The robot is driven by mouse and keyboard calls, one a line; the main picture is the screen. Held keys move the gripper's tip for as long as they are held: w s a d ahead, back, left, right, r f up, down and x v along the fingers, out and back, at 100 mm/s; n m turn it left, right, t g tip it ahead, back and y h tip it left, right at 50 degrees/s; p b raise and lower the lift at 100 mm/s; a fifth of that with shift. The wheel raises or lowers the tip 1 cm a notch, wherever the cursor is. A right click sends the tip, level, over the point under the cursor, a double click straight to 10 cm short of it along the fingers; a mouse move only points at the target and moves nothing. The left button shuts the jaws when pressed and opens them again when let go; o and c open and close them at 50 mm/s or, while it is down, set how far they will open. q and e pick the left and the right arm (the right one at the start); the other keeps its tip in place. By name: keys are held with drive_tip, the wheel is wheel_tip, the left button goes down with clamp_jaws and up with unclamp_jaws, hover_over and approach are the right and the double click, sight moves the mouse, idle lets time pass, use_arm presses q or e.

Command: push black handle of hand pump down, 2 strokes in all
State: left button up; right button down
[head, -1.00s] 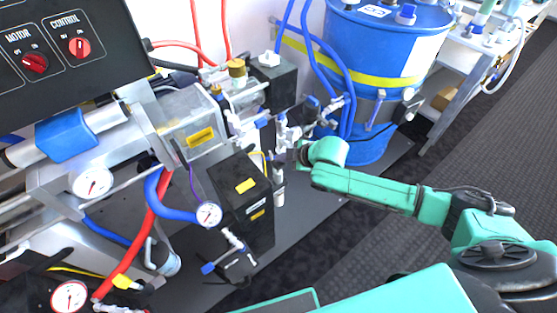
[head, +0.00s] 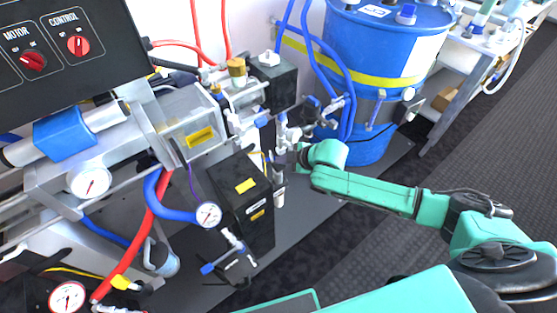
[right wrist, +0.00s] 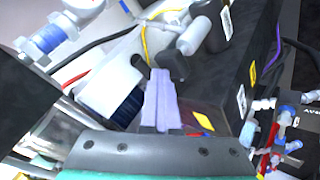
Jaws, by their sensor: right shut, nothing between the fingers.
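My right gripper (head: 284,160) is at the end of the green arm, among the fittings just right of the black box. It is small and partly hidden there in the head view. In the right wrist view, its pale fingers (right wrist: 162,98) are shut together and hold nothing. A dark piece (right wrist: 167,65) and a white cylinder (right wrist: 200,35) lie just beyond the fingertips; I cannot tell whether they touch. I cannot clearly pick out the hand pump or its black handle among the crowded fittings. My left gripper is not in view.
A black box (head: 240,205) with yellow labels stands left of my right gripper. A blue drum (head: 380,60) with a yellow strap stands behind my forearm. Hoses, gauges and metal cylinders crowd the left. The dark floor (head: 480,140) at the right is open.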

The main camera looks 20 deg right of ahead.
sight(282, 166)
drive_tip(key=shift+f, duration=0.55)
idle(0.4)
drive_tip(key=shift+r+p, duration=2.15)
drive_tip(key=shift+p, duration=0.05)
wheel_tip(282, 166, up, 5)
drive_tip(key=p, duration=0.5)
